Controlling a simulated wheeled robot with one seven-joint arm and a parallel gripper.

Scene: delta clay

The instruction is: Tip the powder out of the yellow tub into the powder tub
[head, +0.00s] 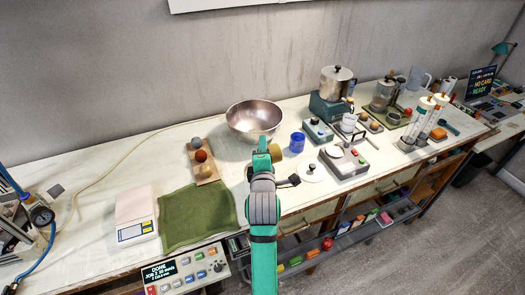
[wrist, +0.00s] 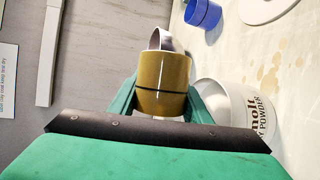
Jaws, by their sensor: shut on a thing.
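My gripper (head: 262,148) is shut on the yellow tub (head: 276,152), above the bench. In the wrist view my gripper (wrist: 161,103) has a finger on each side of the yellow tub (wrist: 163,80), a mustard-coloured cylinder with a dark band. The tub looks tipped well over on its side compared with the bench. A grey curved shape shows at its far end; I cannot see powder. The white powder tub (wrist: 236,110), with dark lettering, stands open just right of the yellow tub in the wrist view, partly behind my gripper.
A blue cup (head: 297,142) stands close by; it also shows in the wrist view (wrist: 203,13). A metal bowl (head: 254,117) is behind my gripper. A white disc (head: 311,173) lies to the right. A green cloth (head: 196,216) and a wooden rack (head: 202,162) are left.

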